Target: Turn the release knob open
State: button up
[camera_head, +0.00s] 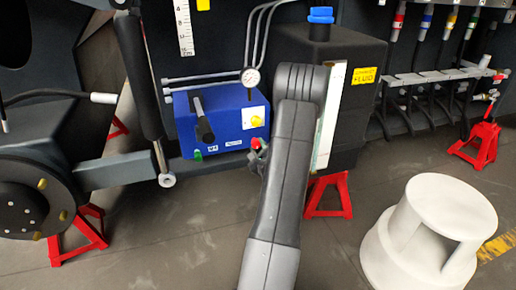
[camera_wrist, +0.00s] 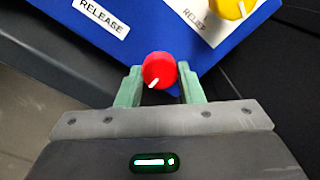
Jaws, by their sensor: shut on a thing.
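The release knob (camera_wrist: 160,68) is red and round, with a white pointer line that points down and to the left in the wrist view. It sits at the lower edge of the blue box, near a "RELEASE" label (camera_wrist: 103,15). My gripper (camera_wrist: 160,82) has its two green fingers on either side of the knob and is shut on it. In the head view, the red knob (camera_head: 256,143) shows at the box's lower right corner, just left of my arm. My gripper (camera_head: 258,154) is small there and partly hidden by my arm.
The blue box (camera_head: 222,117) carries a black lever handle (camera_head: 203,122), a gauge (camera_head: 250,77) and a yellow knob (camera_head: 257,121). A black fluid tank (camera_head: 350,115) stands right of my arm. A white step stool (camera_head: 420,245) and red stands (camera_head: 480,145) occupy the floor at right.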

jog(key=o, duration=1)
jog(key=p+v, duration=0.3)
jog(key=v, duration=1)
jog(key=shift+s, duration=0.4)
jog(key=b+x, duration=0.3)
jog(key=x, duration=1.1)
jog(key=shift+d, duration=0.15)
jog(key=shift+s, duration=0.1)
